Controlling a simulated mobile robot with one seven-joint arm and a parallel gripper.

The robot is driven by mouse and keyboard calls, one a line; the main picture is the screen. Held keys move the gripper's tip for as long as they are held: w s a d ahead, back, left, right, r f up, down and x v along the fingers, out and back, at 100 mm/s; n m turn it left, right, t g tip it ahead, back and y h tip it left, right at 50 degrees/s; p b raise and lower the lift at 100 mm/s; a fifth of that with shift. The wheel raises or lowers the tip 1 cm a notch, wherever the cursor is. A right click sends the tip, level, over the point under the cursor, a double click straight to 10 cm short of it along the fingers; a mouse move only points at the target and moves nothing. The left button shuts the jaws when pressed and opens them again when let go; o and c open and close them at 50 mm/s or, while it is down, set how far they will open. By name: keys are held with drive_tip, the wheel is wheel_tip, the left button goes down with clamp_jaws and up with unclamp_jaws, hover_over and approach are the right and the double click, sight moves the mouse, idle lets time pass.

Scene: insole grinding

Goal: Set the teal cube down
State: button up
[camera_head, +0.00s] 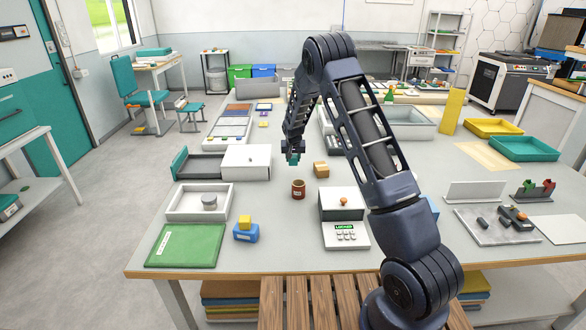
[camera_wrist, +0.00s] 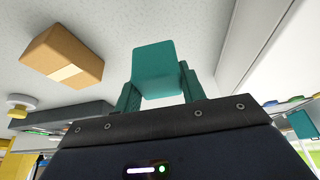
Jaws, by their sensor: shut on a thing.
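The teal cube (camera_wrist: 154,66) is between the two teal fingers of my gripper (camera_wrist: 157,88) in the wrist view, and the gripper is shut on it. In the head view my gripper (camera_head: 292,158) hangs over the table, fingers down, with the cube showing only as a small teal patch at its tip. It is just behind the brown cup (camera_head: 298,189) in the picture and left of a cardboard box (camera_head: 321,169). The gap between the cube and the tabletop cannot be told.
A white box (camera_head: 246,159) with a dark open drawer stands left of my gripper. Bare tabletop surrounds the cup.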

sight(293, 173)
drive_tip(key=shift+f, duration=2.7)
drive_tip(key=shift+f, duration=0.1)
drive_tip(key=o, duration=0.9)
drive_tip(key=shift+o, duration=0.2)
